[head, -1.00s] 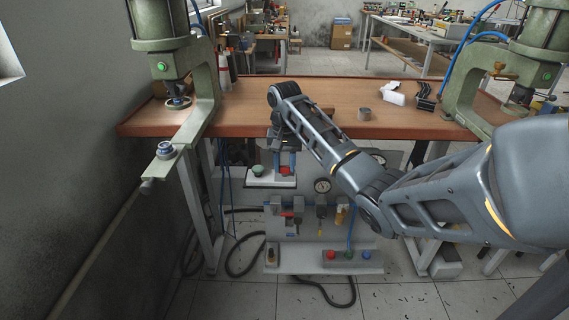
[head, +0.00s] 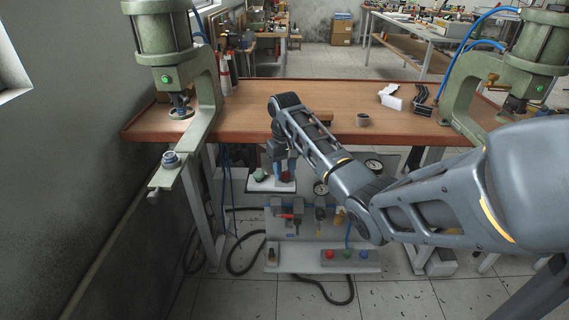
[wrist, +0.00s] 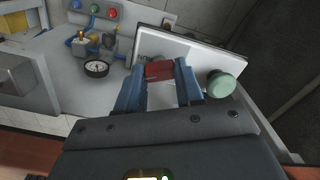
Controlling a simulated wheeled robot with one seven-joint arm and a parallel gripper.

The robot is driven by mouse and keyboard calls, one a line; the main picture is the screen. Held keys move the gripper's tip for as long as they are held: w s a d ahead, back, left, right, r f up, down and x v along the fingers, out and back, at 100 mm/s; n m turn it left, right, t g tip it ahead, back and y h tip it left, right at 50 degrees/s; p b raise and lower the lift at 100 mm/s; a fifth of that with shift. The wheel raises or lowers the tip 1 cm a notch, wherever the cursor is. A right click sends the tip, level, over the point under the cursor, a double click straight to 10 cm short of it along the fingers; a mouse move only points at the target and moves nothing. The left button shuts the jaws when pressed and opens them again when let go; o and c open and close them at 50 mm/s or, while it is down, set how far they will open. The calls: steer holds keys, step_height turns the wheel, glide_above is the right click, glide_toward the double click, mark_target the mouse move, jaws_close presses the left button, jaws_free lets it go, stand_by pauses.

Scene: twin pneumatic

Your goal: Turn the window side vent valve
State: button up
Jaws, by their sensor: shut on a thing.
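A red block-like handle (wrist: 159,70) sits on a white panel (wrist: 205,56) beside a round green knob (wrist: 221,86). I take the red handle to be the vent valve's. In the head view the handle (head: 287,177) and the knob (head: 260,174) show under the bench's front edge, left of centre. My gripper (wrist: 158,82) has its two blue fingers on either side of the red handle and is shut on it. The handle's lower part is hidden by the fingers and the panel. My arm reaches in from the right and covers part of the bench.
Presses stand at the left (head: 203,110) and right (head: 462,105) of the wooden bench (head: 243,125). Below are a gauge (head: 321,189), small valves, and a box of red, green and blue buttons (head: 349,255). A black hose (head: 310,281) lies on the floor. A wall closes the left side.

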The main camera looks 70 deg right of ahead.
mark_target(285, 173)
steer(key=n+p, duration=0.3)
steer(key=n, duration=0.3)
steer(key=shift+r+p, duration=0.15)
steer(key=shift+p, duration=0.25)
steer(key=n, duration=0.6)
steer(key=shift+n+p, duration=0.3)
steer(key=shift+p, duration=0.1)
steer(key=shift+w, duration=0.1)
steer(key=o, duration=1)
steer(key=shift+o, duration=0.2)
step_height(285, 173, up, 8)
steer(key=shift+f+b, duration=0.2)
steer(key=shift+b, duration=0.25)
